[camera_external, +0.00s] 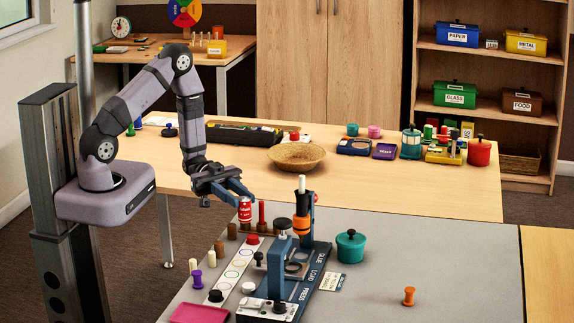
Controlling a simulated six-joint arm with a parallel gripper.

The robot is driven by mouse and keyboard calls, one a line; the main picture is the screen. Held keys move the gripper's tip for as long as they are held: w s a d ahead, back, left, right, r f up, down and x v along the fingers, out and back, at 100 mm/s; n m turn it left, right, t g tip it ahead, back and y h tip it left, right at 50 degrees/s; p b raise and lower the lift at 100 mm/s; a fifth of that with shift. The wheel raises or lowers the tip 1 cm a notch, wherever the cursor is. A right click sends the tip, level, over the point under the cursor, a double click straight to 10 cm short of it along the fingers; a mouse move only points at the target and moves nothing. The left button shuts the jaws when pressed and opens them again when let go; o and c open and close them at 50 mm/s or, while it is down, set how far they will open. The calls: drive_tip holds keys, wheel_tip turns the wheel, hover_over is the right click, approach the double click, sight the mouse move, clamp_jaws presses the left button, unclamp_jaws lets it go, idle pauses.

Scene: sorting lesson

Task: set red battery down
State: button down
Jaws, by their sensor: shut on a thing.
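The red battery (245,211) is a small red cylinder with pale markings. It hangs upright at the tips of my gripper (241,198), which is shut on it. It is over the far left part of the grey worktop, near a row of small pegs. A red post (262,214) stands just to its right. I cannot tell how much room there is beneath the battery.
A blue press fixture (297,262) with an orange-collared post stands right of the gripper. A white strip with rings (237,263) and a pink tray (199,313) lie nearer.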

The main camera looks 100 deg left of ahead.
sight(230, 226)
drive_tip(key=shift+f, duration=4.3)
drive_tip(key=shift+f, duration=0.1)
drive_tip(key=shift+f, duration=0.15)
drive_tip(key=c, duration=1.4)
unclamp_jaws()
drive_tip(key=shift+c, duration=0.2)
drive_tip(key=b+v, duration=0.2)
drive_tip(key=v, duration=0.3)
drive_tip(key=shift+s+a, duration=0.2)
drive_tip(key=shift+a, duration=0.1)
drive_tip(key=shift+o, duration=0.4)
drive_tip(key=shift+v, duration=0.85)
